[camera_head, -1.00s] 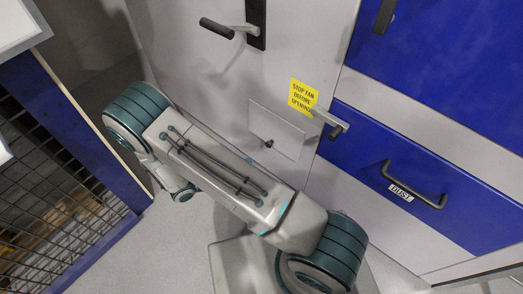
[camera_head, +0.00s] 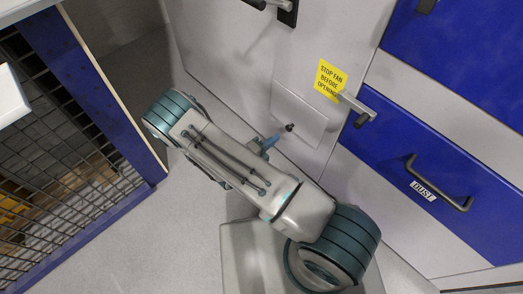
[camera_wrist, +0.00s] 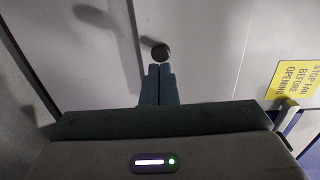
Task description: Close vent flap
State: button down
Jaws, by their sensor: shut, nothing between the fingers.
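The vent flap (camera_head: 308,108) is a pale square panel low on the grey cabinet front, with a small dark knob (camera_head: 290,127) near its lower left part. It looks nearly flush in the head view; I cannot tell whether it stands slightly ajar. My gripper (camera_head: 275,139) is beside the knob, to its lower left, mostly behind my arm. In the wrist view the blue-grey fingers (camera_wrist: 158,70) are together and empty, with their tips just below the round knob (camera_wrist: 160,53). I cannot tell whether they touch it.
A yellow "STOP FAN BEFORE OPENING" label (camera_head: 331,80) and a metal latch handle (camera_head: 358,108) are right of the flap. A blue "DUST" drawer (camera_head: 405,150) is further right. A blue-framed mesh cage (camera_head: 90,190) stands left. Grey floor (camera_head: 150,250) is clear between.

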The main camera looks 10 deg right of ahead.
aim_at(287, 129)
jog(key=shift+b+x, duration=0.65)
jog(key=shift+x, duration=1.5)
